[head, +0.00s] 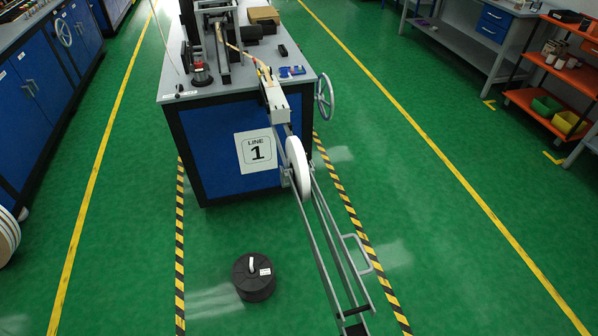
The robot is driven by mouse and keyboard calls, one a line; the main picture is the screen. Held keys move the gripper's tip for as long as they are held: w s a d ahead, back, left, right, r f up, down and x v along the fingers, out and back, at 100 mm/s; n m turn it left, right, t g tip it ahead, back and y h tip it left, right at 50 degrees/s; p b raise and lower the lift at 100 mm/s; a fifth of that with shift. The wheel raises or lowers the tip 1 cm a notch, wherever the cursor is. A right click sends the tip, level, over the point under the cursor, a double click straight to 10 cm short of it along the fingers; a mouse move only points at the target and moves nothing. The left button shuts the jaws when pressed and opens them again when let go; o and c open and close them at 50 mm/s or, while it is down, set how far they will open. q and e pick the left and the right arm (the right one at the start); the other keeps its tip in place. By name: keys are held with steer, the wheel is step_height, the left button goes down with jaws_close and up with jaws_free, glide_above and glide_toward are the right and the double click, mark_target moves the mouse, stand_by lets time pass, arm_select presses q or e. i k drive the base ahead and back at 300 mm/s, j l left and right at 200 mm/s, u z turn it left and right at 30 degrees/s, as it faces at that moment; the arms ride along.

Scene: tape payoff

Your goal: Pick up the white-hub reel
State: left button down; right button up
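A black round reel (254,284) lies flat on the green floor in front of the LINE 1 machine. A small upright white piece shows at its middle, and a white label is on its top. A white disc-shaped reel (298,168) stands upright in the grey metal frame that slopes down from the machine; its hub is hard to make out. I cannot tell from this view which reel has the white hub. Neither of my grippers is in view.
The blue LINE 1 machine (210,160) stands at the centre back, with a handwheel (325,97) on its right. Yellow-black striped tape flanks the floor area. Part of a pale, round, colour-banded object (7,238) shows at the left edge. Floor is clear around the black reel.

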mark_target(294, 151)
steer(key=u, duration=4.3)
steer(key=z, duration=1.7)
steer(key=i+l+z, duration=0.1)
steer(key=z, duration=0.35)
steer(key=i+z, duration=0.1)
steer(key=z, duration=0.4)
steer(key=i+z, duration=0.1)
steer(key=z, duration=0.35)
steer(key=i+z, duration=0.1)
steer(key=z, duration=0.35)
steer(key=i+z, duration=0.1)
steer(key=z, duration=0.35)
steer(key=i+j+z, duration=0.2)
steer(key=z, duration=0.15)
steer(key=i+j+z, duration=0.15)
steer(key=j+z, duration=0.2)
steer(key=i+j+z, duration=0.1)
steer(key=j+z, duration=0.25)
